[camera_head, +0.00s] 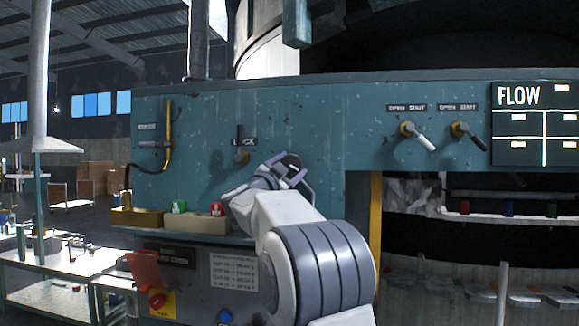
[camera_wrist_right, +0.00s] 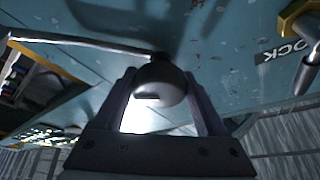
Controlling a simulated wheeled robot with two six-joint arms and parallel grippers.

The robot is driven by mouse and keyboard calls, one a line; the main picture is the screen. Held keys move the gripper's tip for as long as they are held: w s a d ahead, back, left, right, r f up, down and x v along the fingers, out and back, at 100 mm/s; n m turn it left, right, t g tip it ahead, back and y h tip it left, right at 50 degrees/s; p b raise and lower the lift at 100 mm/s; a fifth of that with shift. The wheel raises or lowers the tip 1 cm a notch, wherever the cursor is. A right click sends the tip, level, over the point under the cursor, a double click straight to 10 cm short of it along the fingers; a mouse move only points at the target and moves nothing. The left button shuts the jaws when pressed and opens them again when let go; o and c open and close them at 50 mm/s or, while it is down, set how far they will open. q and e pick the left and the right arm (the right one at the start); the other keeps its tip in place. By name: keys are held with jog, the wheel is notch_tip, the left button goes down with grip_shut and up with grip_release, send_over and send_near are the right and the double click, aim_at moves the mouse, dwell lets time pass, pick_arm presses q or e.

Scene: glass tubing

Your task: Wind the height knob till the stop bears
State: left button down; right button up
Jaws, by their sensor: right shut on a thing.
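In the head view my right gripper (camera_head: 292,178) is at the teal panel (camera_head: 320,115), right of the LOCK fitting. The knob is mostly hidden there by the gripper. I cannot make out the stop or whether anything bears on it. My left gripper is not in view.
The brass LOCK fitting (camera_head: 242,156) is close left of my gripper. Two OPEN/SHUT levers (camera_head: 418,136) and a FLOW board (camera_head: 535,125) are to the right. A pale rod (camera_wrist_right: 80,43) runs beside the knob.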

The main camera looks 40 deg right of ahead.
jog(key=shift+r, duration=0.1)
dwell(0.3)
jog(key=o, duration=1.3)
jog(key=shift+d, duration=0.15)
jog(key=shift+s+a+f+b, duration=0.2)
jog(key=shift+a+f+b, duration=0.1)
jog(key=shift+a+b, duration=0.15)
jog(key=b+v, duration=0.5)
jog(key=v, duration=0.4)
jog(key=shift+s+a, duration=0.1)
jog(key=shift+a, duration=0.2)
